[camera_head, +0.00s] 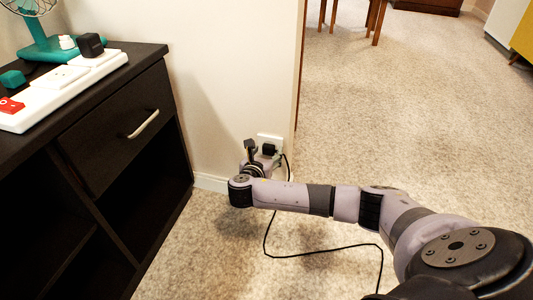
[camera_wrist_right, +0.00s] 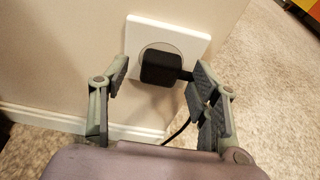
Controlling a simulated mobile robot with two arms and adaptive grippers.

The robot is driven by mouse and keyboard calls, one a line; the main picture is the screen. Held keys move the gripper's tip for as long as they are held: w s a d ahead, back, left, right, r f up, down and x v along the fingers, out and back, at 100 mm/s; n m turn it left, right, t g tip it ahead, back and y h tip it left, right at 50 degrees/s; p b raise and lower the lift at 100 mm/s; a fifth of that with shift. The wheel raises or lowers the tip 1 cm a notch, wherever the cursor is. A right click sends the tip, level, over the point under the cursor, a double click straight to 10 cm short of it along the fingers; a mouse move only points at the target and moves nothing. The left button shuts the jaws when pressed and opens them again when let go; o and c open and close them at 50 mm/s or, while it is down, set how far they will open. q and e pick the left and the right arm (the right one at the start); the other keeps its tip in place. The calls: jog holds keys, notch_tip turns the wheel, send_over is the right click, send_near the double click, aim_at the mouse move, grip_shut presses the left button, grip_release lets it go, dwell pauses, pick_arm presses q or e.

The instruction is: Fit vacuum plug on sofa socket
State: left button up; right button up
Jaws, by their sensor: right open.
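The black vacuum plug (camera_head: 269,150) sits at the white wall socket (camera_head: 270,139), low on the wall near the corner. In the right wrist view the plug (camera_wrist_right: 162,68) is against the round recess of the socket plate (camera_wrist_right: 168,32), and its cable runs down to the right. My right gripper (camera_head: 262,155) is in front of the socket. In the wrist view its fingers (camera_wrist_right: 158,82) are open, one on each side of the plug, with a clear gap on the left; the right finger is close to the plug's cable side. My left gripper is not in view.
A dark cabinet (camera_head: 120,130) stands at the left, with a white power strip (camera_head: 62,88) and a teal fan (camera_head: 45,45) on top. The black cable (camera_head: 325,252) lies on the carpet below my right arm. Open carpet (camera_head: 430,120) is at the right.

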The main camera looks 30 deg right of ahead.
jog(key=v, duration=1.2)
jog(key=shift+w+a, duration=0.1)
